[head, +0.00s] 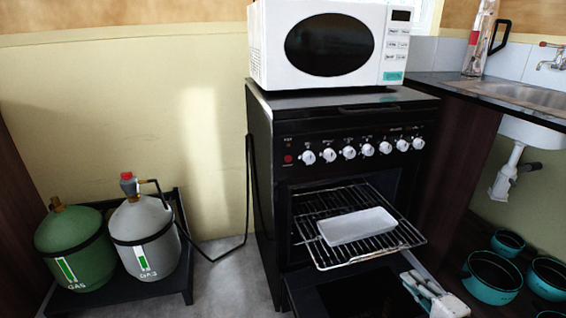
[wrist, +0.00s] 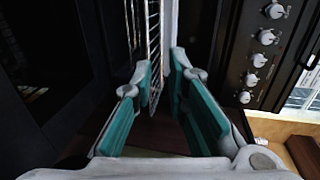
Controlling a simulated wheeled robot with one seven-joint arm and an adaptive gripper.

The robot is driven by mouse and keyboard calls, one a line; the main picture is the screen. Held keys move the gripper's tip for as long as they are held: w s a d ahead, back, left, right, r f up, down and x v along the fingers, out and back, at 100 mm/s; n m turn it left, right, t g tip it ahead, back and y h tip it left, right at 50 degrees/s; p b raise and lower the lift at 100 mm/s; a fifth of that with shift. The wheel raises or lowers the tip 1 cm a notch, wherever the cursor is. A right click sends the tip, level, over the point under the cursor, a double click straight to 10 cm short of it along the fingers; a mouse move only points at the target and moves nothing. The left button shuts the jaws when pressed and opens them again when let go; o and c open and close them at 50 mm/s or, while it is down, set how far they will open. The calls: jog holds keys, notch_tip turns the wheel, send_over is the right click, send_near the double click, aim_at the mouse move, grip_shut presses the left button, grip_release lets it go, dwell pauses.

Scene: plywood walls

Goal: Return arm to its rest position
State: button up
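My gripper (head: 418,281) is at the lower right of the head view, just in front of the pulled-out oven rack (head: 405,238) and above the lowered oven door (head: 350,296). In the wrist view my gripper (wrist: 163,66) has its two teal-padded fingers apart, with a clear gap and no object held. The rack (wrist: 153,45) shows edge-on beyond the fingertips, close to the left finger. I cannot tell whether they touch. A white rectangular tray (head: 357,225) lies on the rack.
A white microwave (head: 330,45) stands on the black stove (head: 262,170). Green (head: 75,248) and grey (head: 146,238) gas cylinders stand at left. Teal pots (head: 492,277) sit at lower right below the sink (head: 530,95). Some floor (head: 232,275) is clear left of the stove.

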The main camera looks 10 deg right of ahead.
jog(key=s+a+f+n+g+y, duration=0.3)
jog(key=a+f+n+g, duration=0.2)
jog(key=f+g, duration=0.15)
jog(key=s+d+r+n+g+h, duration=0.1)
jog(key=s+r+n+g, duration=0.1)
jog(key=s+n+g, duration=0.3)
jog(key=s+a+r+n+g+h, duration=0.1)
jog(key=a+r+g+h, duration=0.15)
jog(key=r, duration=0.65)
jog(key=s+a+r+n+g+h, duration=0.1)
jog(key=s+r+n+g+h, duration=0.15)
jog(key=r, duration=0.75)
jog(key=s+a+r+n+y, duration=0.1)
jog(key=s+a+r+n, duration=0.1)
jog(key=s+a+r, duration=0.5)
jog(key=s+a+r+n+y, duration=0.15)
jog(key=s+a+r, duration=0.3)
jog(key=a, duration=0.45)
notch_tip(320, 180, up, 34)
jog(key=t+p, duration=0.5)
jog(key=p, duration=2.7)
jog(key=shift+w+r+n, duration=0.15)
jog(key=shift+n, duration=0.15)
